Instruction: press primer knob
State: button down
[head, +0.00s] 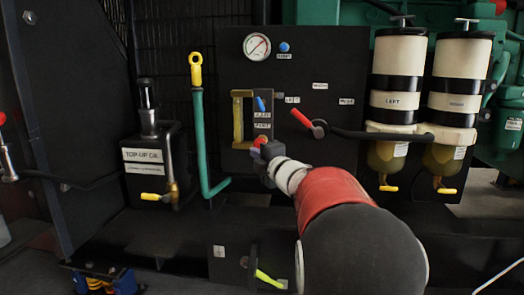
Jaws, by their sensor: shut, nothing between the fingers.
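My gripper (265,151) is shut in front of the black panel (338,68), below a brass-framed sight glass (238,118). A small red part (260,141) shows right at its fingertips; I cannot tell whether they touch. A round blue knob (284,47) with a small label under it sits higher on the panel, beside the gauge (257,46). It is clear of my gripper. Labels are too small to read, so I cannot tell for certain which part is the primer knob. My wrist and forearm cover the lower middle of the panel.
A red-handled lever (302,118) juts out right of my gripper. Two filters (396,88) (459,88) with yellow drain taps stand further right. A green pipe (202,150) with a yellow ring and a top-up oil can (154,165) stand left.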

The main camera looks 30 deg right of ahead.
aim_at(255, 145)
jog(key=shift+w+d+r, duration=0.15)
jog(key=shift+w+d, duration=1.1)
jog(key=shift+d, duration=0.05)
jog(key=shift+w+d+p, duration=0.5)
jog(key=shift+w+d, duration=0.2)
jog(key=shift+w, duration=0.3)
